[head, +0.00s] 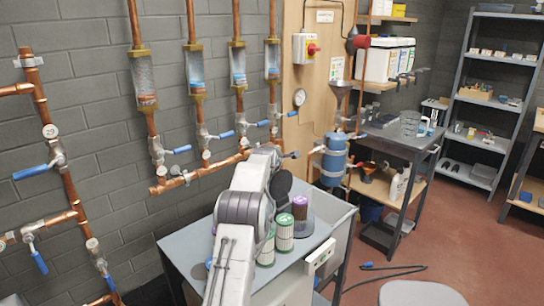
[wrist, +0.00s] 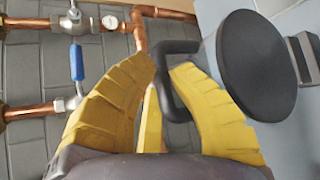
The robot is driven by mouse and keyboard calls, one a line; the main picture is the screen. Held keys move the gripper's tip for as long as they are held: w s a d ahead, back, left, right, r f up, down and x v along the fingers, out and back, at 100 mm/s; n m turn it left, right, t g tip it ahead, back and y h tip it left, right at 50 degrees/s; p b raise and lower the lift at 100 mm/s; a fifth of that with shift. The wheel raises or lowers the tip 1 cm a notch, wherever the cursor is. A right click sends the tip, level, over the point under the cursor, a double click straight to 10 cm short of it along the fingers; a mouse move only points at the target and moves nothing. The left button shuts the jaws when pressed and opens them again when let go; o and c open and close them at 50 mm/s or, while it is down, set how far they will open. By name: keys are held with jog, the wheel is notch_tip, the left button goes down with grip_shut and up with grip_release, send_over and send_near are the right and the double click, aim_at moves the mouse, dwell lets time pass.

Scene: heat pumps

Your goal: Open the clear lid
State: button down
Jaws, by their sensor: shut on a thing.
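A flat black disc (wrist: 254,66) is just right of the fingers. It also shows beside my arm in the head view (head: 281,185). My fingertips are hidden behind my arm in the head view. A clear, rounded cover edge (head: 312,222) shows by the purple-topped canister (head: 300,208) on the bench. I cannot make out a clear lid surface in the wrist view, nor how the handle joins it.
The grey bench (head: 185,247) holds green-and-white canisters (head: 284,232) close to my arm. Copper pipes with blue-handled valves (head: 178,150) run along the brick wall behind. A blue tank (head: 334,158) stands behind to the right. Red floor (head: 425,250) is open at the right, with a black cable.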

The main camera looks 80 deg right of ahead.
jog(key=shift+f, duration=0.5)
jog(key=c, duration=1.6)
grip_release()
jog(key=o, duration=0.6)
jog(key=shift+r, duration=0.1)
jog(key=shift+c, duration=0.2)
jog(key=shift+s+a, duration=0.1)
jog(key=shift+a, duration=0.05)
jog(key=v, duration=1.2)
jog(key=shift+r, duration=0.35)
jog(key=shift+w, duration=0.2)
